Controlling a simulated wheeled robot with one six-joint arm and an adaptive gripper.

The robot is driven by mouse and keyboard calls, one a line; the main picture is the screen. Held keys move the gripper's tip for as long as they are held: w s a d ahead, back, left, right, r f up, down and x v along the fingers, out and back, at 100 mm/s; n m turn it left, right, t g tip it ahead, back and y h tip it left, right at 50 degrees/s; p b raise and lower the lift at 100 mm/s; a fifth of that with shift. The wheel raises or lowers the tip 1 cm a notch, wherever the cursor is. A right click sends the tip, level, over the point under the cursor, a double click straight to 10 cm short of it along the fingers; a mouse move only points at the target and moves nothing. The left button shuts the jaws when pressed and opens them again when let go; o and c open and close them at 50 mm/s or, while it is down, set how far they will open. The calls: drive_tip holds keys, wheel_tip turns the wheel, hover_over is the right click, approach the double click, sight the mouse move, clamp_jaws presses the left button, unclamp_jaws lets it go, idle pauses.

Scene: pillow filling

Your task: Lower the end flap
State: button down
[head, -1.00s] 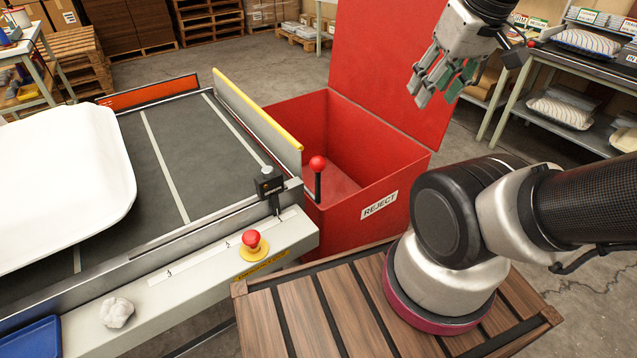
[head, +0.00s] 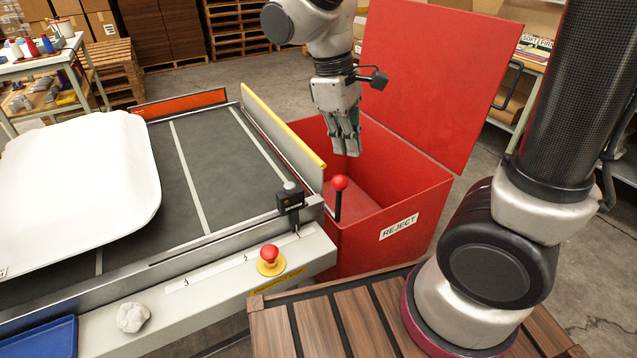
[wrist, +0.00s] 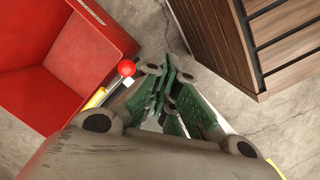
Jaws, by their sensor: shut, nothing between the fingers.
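The end flap (head: 282,125) is a grey panel with a yellow top edge. It stands upright at the right end of the conveyor bed (head: 205,170). A lever with a red ball knob (head: 340,183) stands upright by the flap's near end; the knob also shows in the wrist view (wrist: 126,68). My gripper (head: 349,153) is shut and empty, pointing down above the red bin, just above and beyond the knob in the head view. Its fingers (wrist: 163,92) are together in the wrist view, right of the knob. It appears apart from flap and lever.
The red reject bin (head: 390,238) stands beyond the flap, its lid (head: 435,80) raised behind my gripper. A red stop button (head: 270,256) and a black clamp-like part (head: 290,200) sit on the near rail. A white pillow (head: 80,190) covers the left of the bed.

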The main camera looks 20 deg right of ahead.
drive_tip(key=w+a+f+n+h, duration=0.2)
drive_tip(key=w+a+f+n, duration=0.1)
drive_tip(key=a+n, duration=0.2)
drive_tip(key=w+a+f+n+t+h, duration=0.1)
drive_tip(key=w+a+f+n+h, duration=0.1)
drive_tip(key=a, duration=0.6)
drive_tip(key=w+f+n, duration=0.1)
drive_tip(key=w+n, duration=0.1)
drive_tip(key=n, duration=0.1)
drive_tip(key=shift+a+h, duration=0.15)
drive_tip(key=shift+h, duration=0.25)
drive_tip(key=shift+f, duration=0.1)
drive_tip(key=d+r+x, duration=0.1)
drive_tip(key=d+x, duration=0.1)
drive_tip(key=x, duration=1)
drive_tip(key=shift+w+d, duration=0.2)
drive_tip(key=shift+d, duration=0.25)
